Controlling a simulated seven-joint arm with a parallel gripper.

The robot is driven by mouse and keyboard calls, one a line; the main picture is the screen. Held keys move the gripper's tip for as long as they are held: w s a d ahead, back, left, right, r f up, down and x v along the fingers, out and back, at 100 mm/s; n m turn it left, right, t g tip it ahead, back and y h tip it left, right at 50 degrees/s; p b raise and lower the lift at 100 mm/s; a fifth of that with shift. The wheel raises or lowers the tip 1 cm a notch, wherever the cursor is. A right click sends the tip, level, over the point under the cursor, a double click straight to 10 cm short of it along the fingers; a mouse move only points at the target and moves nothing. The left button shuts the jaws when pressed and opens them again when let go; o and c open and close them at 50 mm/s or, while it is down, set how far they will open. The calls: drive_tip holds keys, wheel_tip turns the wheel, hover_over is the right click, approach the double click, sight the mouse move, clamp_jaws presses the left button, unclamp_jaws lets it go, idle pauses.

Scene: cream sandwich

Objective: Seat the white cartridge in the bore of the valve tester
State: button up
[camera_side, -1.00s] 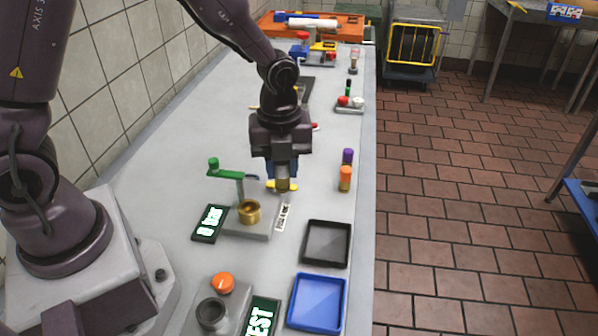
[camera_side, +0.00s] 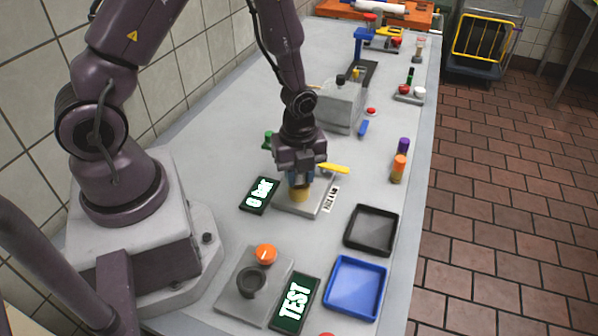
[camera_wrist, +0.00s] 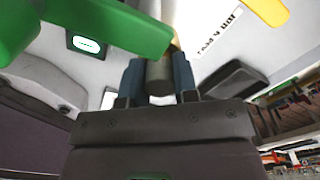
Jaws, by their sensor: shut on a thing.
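In the wrist view the cylinder (camera_wrist: 160,88) shows between the fingers (camera_wrist: 160,82). The gripper is directly over the brass cup (camera_side: 299,195) on a grey base plate (camera_side: 317,207), likely the valve tester's bore. The fingers hide most of the cylinder in the side view, and I cannot tell whether its lower end is inside the cup. A green arm (camera_side: 268,139) stands behind the cup and crosses the wrist view's upper left (camera_wrist: 100,25).
A "0 bar" display (camera_side: 260,195) lies left of the plate. A yellow handle (camera_side: 333,168) sticks out behind right. A grey box (camera_side: 341,106) stands behind. A black tray (camera_side: 371,229), blue tray (camera_side: 355,287), orange knob (camera_side: 265,254) and TEST display (camera_side: 295,302) lie in front.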

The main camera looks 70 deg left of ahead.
drive_tip(key=shift+f, duration=0.1)
drive_tip(key=o, duration=0.9)
drive_tip(key=shift+o, duration=0.2)
drive_tip(key=s+d+r+n+t, duration=0.15)
drive_tip(key=r+n, duration=0.35)
drive_tip(key=r, duration=0.7)
drive_tip(key=s+r+n+t, duration=0.2)
drive_tip(key=r+n, duration=0.3)
drive_tip(key=r, duration=0.7)
drive_tip(key=s+d+r+n+t, duration=0.1)
drive_tip(key=s+r+n+t, duration=0.1)
drive_tip(key=s+r+n, duration=0.3)
drive_tip(key=shift+s+d+r+n, duration=0.3)
drive_tip(key=shift+s+n, duration=0.5)
drive_tip(key=shift+n, duration=1.5)
drive_tip(key=shift+a+r, duration=0.1)
